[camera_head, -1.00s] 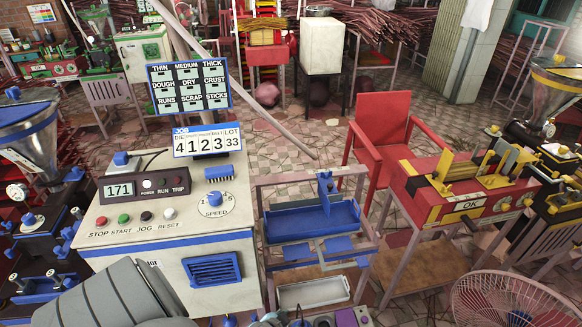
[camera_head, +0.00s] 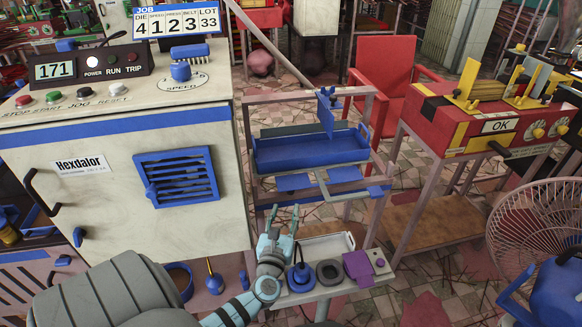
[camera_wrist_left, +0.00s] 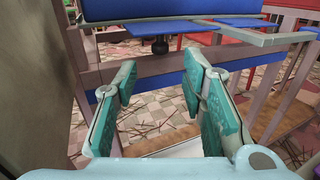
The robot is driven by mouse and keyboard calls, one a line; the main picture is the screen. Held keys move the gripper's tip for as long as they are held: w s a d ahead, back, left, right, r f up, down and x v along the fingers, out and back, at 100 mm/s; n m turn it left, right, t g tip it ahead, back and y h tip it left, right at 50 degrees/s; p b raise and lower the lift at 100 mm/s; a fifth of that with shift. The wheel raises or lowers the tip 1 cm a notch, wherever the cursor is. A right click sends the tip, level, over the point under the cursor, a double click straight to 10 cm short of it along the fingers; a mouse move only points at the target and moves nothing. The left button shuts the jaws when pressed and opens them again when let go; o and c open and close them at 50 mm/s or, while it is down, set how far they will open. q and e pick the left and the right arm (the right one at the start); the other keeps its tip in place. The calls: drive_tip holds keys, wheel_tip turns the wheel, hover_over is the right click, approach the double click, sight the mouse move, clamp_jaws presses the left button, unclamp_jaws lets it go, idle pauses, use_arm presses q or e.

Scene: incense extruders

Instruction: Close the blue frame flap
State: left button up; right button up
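A pinkish metal frame (camera_head: 369,150) stands in the middle of the head view and carries a blue tray (camera_head: 310,150). I cannot tell which one is the frame flap. My left gripper (camera_head: 283,212) is open and empty, in front of and below the tray. In the left wrist view its spread fingers (camera_wrist_left: 163,68) point towards the frame under the blue tray (camera_wrist_left: 140,9). My right gripper is not in view.
A cream control cabinet (camera_head: 110,185) stands close at the left. A white tray (camera_head: 325,246) and a shelf with a blue-handled tool (camera_head: 300,275), dark ring (camera_head: 329,271) and purple block (camera_head: 358,266) lie low by the gripper. A red machine (camera_head: 455,125) and fan (camera_head: 535,225) stand right.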

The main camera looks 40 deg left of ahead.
sight(290, 192)
use_arm(q)
drive_tip(key=b+x, duration=0.2)
drive_tip(key=x, duration=0.7)
drive_tip(key=shift+w, duration=0.1)
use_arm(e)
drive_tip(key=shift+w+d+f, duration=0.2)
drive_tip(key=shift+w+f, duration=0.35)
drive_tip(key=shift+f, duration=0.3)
use_arm(q)
clamp_jaws()
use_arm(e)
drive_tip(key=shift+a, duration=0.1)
